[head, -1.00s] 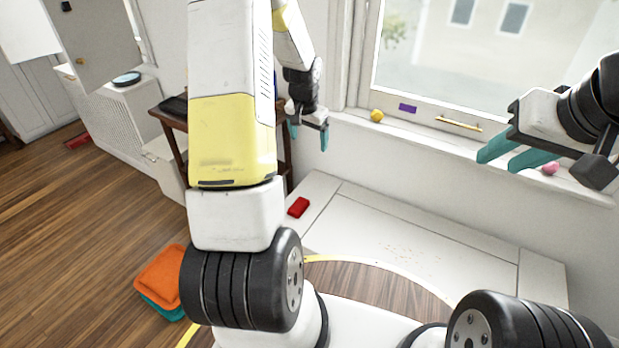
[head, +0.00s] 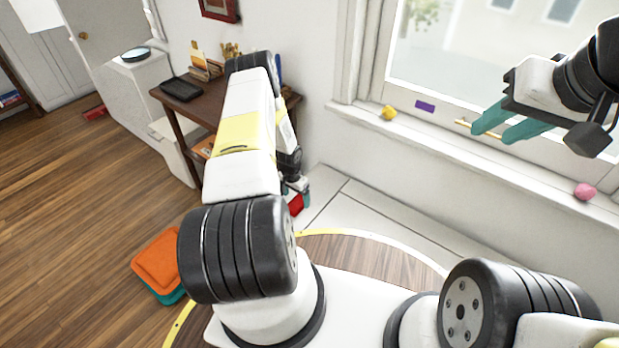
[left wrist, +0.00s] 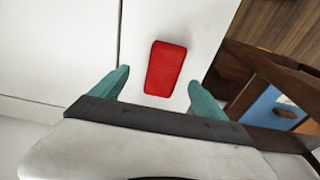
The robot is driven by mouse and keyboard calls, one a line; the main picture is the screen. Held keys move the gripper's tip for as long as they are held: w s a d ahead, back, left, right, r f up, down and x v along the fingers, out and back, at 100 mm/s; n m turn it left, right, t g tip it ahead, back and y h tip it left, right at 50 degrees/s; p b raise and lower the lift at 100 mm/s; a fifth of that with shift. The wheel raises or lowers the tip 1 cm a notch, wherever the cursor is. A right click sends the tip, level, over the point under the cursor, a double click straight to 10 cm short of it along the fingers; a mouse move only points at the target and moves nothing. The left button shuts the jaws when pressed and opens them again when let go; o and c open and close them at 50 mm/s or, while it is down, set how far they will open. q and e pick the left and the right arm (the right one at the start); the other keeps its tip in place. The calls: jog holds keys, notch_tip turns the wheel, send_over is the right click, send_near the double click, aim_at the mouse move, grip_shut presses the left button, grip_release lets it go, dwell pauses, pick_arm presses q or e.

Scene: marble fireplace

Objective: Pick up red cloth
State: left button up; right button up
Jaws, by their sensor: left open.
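The red cloth (left wrist: 165,68) is a small folded block lying on a white panelled surface. In the left wrist view it sits ahead of my left gripper (left wrist: 160,92), roughly between the two teal fingers, which are spread open and empty. In the head view the red cloth (head: 296,204) is partly hidden by my left gripper (head: 298,188), which is just above or beside it. I cannot tell whether they touch. My right gripper (head: 492,127) is by the window at the right, its teal fingers apart and holding nothing.
A wooden side table (head: 205,106) stands behind my left arm. The windowsill (head: 460,150) holds a yellow object (head: 389,112) and a pink object (head: 585,191). An orange cloth-like stack (head: 160,258) lies on the floor at left. The white panelled surface (head: 365,212) is mostly clear.

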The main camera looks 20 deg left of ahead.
aim_at(297, 202)
pick_arm(q)
jog(key=f, duration=0.2)
jog(key=w+f, duration=0.1)
jog(key=f, duration=0.2)
jog(key=shift+w+a+f, duration=0.1)
jog(key=shift+a, duration=0.05)
jog(key=shift+c, duration=0.3)
jog(key=c, duration=1.4)
jog(key=shift+r, duration=0.55)
notch_tip(297, 202, up, 2)
jog(key=shift+w+r, duration=0.1)
jog(key=shift+r, duration=0.1)
jog(key=s+d, duration=0.1)
jog(key=s, duration=0.4)
jog(key=s+d+r, duration=0.1)
jog(key=s, duration=1)
jog(key=shift+d+r, duration=0.3)
jog(key=shift+d, duration=0.1)
